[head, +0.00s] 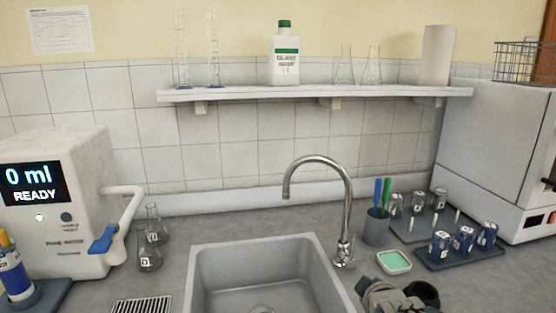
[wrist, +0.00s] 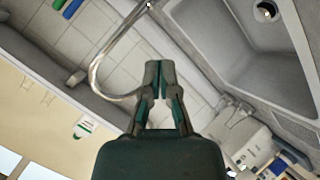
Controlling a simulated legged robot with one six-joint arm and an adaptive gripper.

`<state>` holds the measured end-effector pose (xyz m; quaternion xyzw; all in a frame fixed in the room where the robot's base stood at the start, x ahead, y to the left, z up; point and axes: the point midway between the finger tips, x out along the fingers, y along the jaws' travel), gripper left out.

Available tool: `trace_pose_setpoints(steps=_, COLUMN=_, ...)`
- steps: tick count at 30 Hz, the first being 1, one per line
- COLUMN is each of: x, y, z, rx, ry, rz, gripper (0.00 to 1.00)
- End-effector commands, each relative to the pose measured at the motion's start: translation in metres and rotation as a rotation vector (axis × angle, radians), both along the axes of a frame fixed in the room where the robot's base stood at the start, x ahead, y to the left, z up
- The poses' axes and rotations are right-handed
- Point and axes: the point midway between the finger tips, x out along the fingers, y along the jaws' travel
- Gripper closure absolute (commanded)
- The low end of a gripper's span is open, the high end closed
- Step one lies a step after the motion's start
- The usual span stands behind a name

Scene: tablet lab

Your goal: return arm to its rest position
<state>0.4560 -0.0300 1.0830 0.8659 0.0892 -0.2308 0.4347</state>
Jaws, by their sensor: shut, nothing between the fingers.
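My gripper (wrist: 158,72) shows in the wrist view with its fingertips together and nothing between them. It is clear of the things around it there, with the faucet and the sink behind it. In the head view part of my arm (head: 398,297) shows at the bottom edge, right of the sink; I cannot make out the fingertips there.
The sink (head: 196,275) and curved faucet (head: 349,205) are in the middle. A water dispenser (head: 85,165) and labelled flasks (head: 150,258) stand left. A shelf (head: 310,93) runs above.

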Motion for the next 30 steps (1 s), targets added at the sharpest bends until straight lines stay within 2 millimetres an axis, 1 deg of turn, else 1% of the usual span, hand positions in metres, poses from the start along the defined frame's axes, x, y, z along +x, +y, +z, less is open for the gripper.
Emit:
trace_pose_setpoints(steps=1, x=-0.013, y=0.002, z=0.007, rx=0.057, ry=0.031, rz=-0.041, gripper=1.0)
trace_pose_setpoints(steps=3, x=-0.033, y=0.004, z=0.011, rx=0.146, ry=0.092, rz=-0.11, gripper=1.0)
trace_pose_setpoints(steps=5, x=-0.052, y=0.006, z=0.014, rx=0.223, ry=0.145, rz=-0.172, gripper=1.0)
trace_pose_setpoints(steps=8, x=-0.086, y=0.011, z=0.018, rx=0.347, ry=0.232, rz=-0.275, gripper=1.0)
trace_pose_setpoints(steps=12, x=-0.137, y=0.02, z=0.022, rx=0.507, ry=0.352, rz=-0.426, gripper=1.0)
trace_pose_setpoints(steps=15, x=-0.17, y=0.026, z=0.023, rx=0.597, ry=0.428, rz=-0.52, gripper=1.0)
trace_pose_setpoints(steps=18, x=-0.193, y=0.031, z=0.022, rx=0.655, ry=0.483, rz=-0.59, gripper=1.0)
trace_pose_setpoints(steps=22, x=-0.206, y=0.033, z=0.022, rx=0.683, ry=0.516, rz=-0.629, gripper=1.0)
trace_pose_setpoints(steps=30, x=-0.206, y=0.033, z=0.022, rx=0.684, ry=0.519, rz=-0.632, gripper=1.0)
